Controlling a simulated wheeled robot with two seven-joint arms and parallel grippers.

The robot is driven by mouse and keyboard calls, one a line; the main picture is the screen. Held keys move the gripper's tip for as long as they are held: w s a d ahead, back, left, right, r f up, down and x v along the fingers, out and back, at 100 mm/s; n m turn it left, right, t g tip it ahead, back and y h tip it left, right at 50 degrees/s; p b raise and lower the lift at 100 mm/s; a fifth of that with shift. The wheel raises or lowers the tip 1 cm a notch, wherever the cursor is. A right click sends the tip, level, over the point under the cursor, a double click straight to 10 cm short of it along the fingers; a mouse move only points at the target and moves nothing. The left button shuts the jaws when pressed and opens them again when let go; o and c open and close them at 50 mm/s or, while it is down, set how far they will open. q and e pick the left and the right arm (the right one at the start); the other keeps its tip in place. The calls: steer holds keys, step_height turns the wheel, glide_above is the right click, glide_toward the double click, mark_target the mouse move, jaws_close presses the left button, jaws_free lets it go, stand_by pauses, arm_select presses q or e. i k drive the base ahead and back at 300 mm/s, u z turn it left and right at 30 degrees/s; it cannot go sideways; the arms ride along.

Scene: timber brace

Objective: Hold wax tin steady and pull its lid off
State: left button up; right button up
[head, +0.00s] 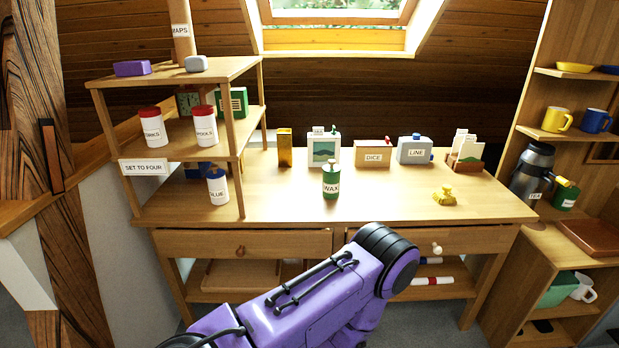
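The wax tin (331,188) is a small green cylinder with a white WAX label. It stands upright on the wooden desk (285,205), near its front middle. A purple arm of mine reaches in from the bottom, in front of the desk's drawers and below the tin. It is apart from the tin. Neither gripper's fingers show, so nothing is seen holding the tin or the lid.
Behind the tin stand a gold box (285,148), a tea box (324,151), a dice box (373,153) and a line tin (414,149). A yellow object (443,196) lies to the right. The desk around the tin is clear.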

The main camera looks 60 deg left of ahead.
mark_target(331, 183)
steer(key=u, duration=0.85)
steer(key=i, duration=0.85)
steer(key=u, duration=0.85)
